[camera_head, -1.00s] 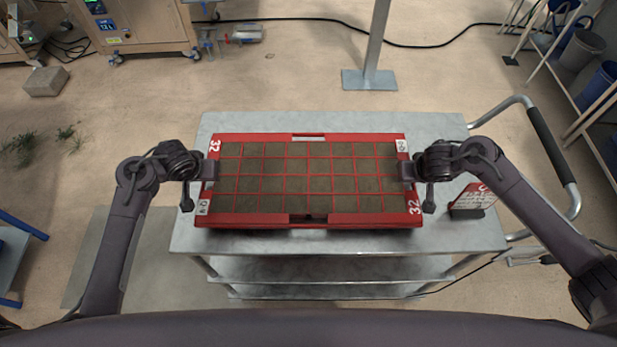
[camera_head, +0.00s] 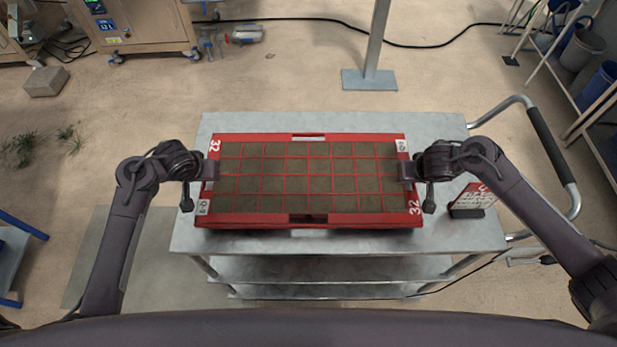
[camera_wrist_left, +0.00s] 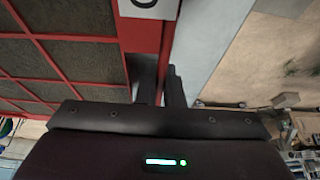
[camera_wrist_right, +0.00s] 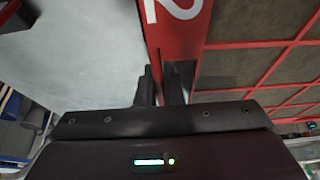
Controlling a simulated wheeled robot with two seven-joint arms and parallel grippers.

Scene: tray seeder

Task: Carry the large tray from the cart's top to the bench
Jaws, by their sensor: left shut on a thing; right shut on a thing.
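The large red tray (camera_head: 360,219) has a grid of soil-filled cells and the number 32 at two corners. It is on or just above the top of the grey metal cart (camera_head: 465,235); I cannot tell whether it touches. My left gripper (camera_head: 212,170) is shut on the tray's left end wall, and the wall shows between its fingers in the left wrist view (camera_wrist_left: 160,88). My right gripper (camera_head: 406,171) is shut on the right end wall, also seen in the right wrist view (camera_wrist_right: 160,88). No bench can be made out for certain.
A red and white card in a dark stand (camera_head: 468,212) is on the cart right of the tray. The cart's handle (camera_head: 552,145) rises at the right. A post with a metal foot (camera_head: 369,80) stands behind the cart. Open floor lies to the left.

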